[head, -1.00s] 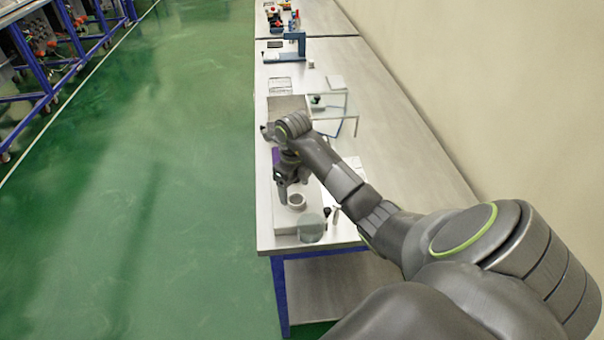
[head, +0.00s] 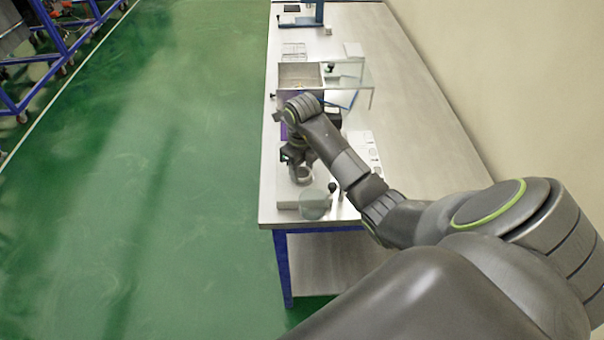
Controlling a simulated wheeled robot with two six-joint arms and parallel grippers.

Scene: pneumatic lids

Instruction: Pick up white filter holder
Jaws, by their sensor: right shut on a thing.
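The white filter holder (head: 302,177), a small round ring-shaped cup, shows near the front end of the bench. My right gripper (head: 296,166) points down from above and is shut on the holder at its rim. The holder is over a low light-grey block (head: 288,201); I cannot tell whether it touches the block. The fingers and wrist hide part of the holder's far side. My left gripper is not in view.
A round clear lid (head: 315,206) with a dark knob stands just in front of the holder. Behind my wrist are an open metal box (head: 299,71) and a clear raised panel (head: 350,75). The bench's right side (head: 425,110) is bare.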

